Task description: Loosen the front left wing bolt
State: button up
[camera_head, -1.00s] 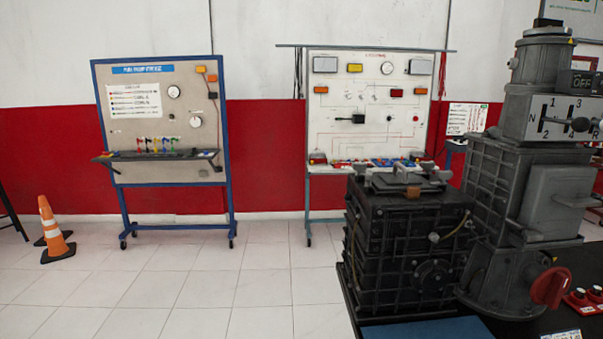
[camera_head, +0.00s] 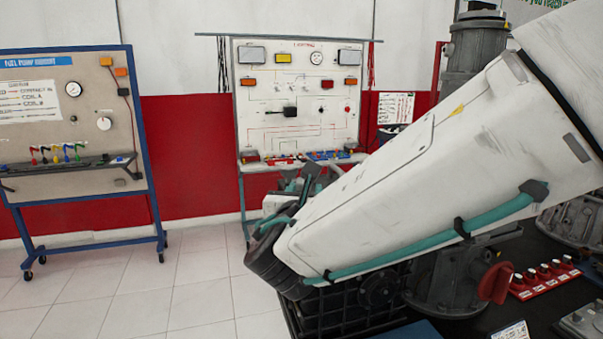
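The black ribbed gearbox-like unit (camera_head: 336,316) stands at the lower middle of the head view. My white arm with its teal hose crosses in front of it and hides its top and most of its upper part. I cannot make out any wing bolt, the front left one included. Part of my gripper (camera_head: 308,185) seems to show as small dark and teal pieces just beyond the dark wrist joint, above the unit's left side. Its fingertips are not clear, so I cannot tell its opening or whether it touches anything.
A grey gear unit with a red knob (camera_head: 496,283) stands right of the black unit. Red switch blocks (camera_head: 545,280) lie on the dark bench. A wiring board (camera_head: 300,130) and a fuel pump board (camera_head: 65,110) stand behind. The tiled floor at left is clear.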

jog(key=shift+w+a+n+y, duration=0.2)
jog(key=shift+a+n+y, duration=0.25)
jog(key=shift+a, duration=0.35)
jog(key=w, duration=0.5)
jog(key=w+d, duration=0.1)
jog(key=w, duration=0.2)
jog(key=shift+c, duration=0.3)
grip_shut()
